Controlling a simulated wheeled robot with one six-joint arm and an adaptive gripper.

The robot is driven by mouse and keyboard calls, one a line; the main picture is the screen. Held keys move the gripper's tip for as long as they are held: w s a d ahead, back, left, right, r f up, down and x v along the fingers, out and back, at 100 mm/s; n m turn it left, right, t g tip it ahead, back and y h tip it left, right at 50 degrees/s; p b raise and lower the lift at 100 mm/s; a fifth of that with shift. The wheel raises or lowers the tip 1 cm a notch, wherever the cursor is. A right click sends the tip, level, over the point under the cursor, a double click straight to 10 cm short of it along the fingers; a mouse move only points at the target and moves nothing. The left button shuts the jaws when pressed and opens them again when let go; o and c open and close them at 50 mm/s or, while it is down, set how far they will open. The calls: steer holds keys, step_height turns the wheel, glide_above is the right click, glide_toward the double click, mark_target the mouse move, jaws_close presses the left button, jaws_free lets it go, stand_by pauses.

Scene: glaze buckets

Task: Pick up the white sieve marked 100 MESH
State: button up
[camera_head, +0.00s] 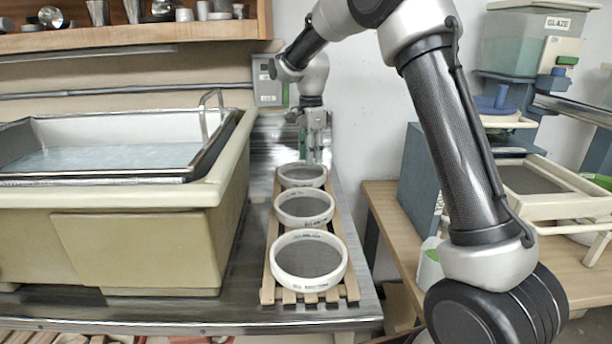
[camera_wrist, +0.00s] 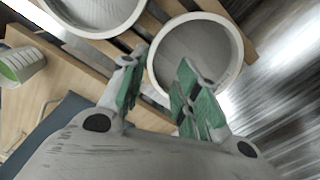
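Three round white sieves with grey mesh stand in a row on a wooden slatted rack (camera_head: 265,292): a near one (camera_head: 309,286), a middle one (camera_head: 304,223) and a far one (camera_head: 302,184). Dark lettering shows on their rims, but it is too small to read, so I cannot tell which is marked 100 MESH. My gripper (camera_head: 314,158) points down at the far sieve. In the wrist view my gripper (camera_wrist: 163,60) is open, its green-padded fingers apart either side of the rim of one sieve (camera_wrist: 239,60). Whether they touch it is unclear. Another sieve (camera_wrist: 130,20) is partly cut off.
A large beige sink (camera_head: 140,240) with water stands left of the rack on the metal counter (camera_head: 240,290). A wooden table (camera_head: 385,215) with a glaze bucket (camera_head: 525,45) and a framed screen is at right. A wall shelf (camera_head: 130,38) hangs above. A green-and-white cup shows in the wrist view (camera_wrist: 22,66).

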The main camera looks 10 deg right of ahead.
mark_target(311, 180)
steer(key=f, duration=0.5)
steer(key=s+f, duration=0.1)
steer(key=f, duration=0.1)
steer(key=shift+a+f, duration=0.1)
steer(key=shift+f, duration=0.25)
steer(key=shift+w, duration=0.1)
jaws_close()
